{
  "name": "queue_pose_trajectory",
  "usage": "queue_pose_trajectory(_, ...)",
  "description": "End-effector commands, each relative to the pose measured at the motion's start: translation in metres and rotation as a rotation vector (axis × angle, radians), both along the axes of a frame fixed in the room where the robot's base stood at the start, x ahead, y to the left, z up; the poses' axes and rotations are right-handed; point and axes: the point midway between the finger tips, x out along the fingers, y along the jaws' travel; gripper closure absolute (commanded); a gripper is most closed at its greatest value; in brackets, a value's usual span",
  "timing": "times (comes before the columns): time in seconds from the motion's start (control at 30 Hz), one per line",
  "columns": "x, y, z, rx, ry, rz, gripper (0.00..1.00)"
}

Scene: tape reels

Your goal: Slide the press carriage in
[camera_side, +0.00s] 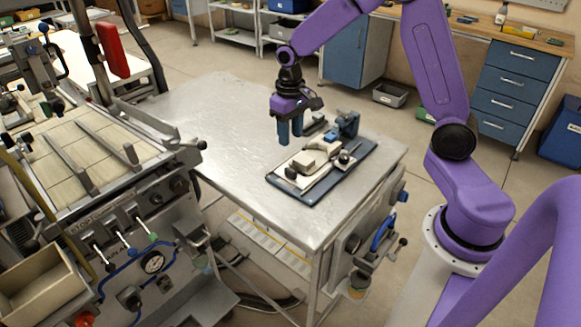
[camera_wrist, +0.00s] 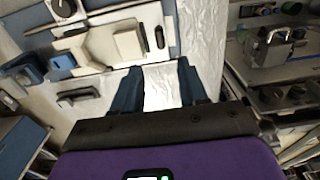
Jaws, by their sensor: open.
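The press (camera_side: 322,152) is a small fixture with cream parts on a dark blue base plate (camera_side: 346,174), lying on the metal table. It has a cream block (camera_side: 304,162), a dark round knob at its near end and a blue block (camera_side: 347,123) at its far right. I cannot tell for certain which part is the carriage. In the wrist view the cream block (camera_wrist: 128,41) and the blue block (camera_wrist: 27,70) show at upper left. My gripper (camera_side: 290,132) points down beside the fixture's left side. Its blue fingers (camera_wrist: 158,86) are apart with only bare table between them.
The metal table (camera_side: 215,120) is clear to the left of the fixture. A machine with levers and a gauge (camera_side: 153,262) stands at the left. A grey bin (camera_side: 390,94) lies on the floor behind. Blue drawers (camera_side: 515,85) stand at the back right.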

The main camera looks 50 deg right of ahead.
Motion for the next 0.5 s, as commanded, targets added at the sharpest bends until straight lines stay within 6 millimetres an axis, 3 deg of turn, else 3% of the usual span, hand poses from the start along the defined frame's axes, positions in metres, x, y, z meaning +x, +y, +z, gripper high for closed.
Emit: queue_pose_trajectory(0.5, -0.001, 0.0, -0.092, -0.001, 0.003, 0.0, 0.57)
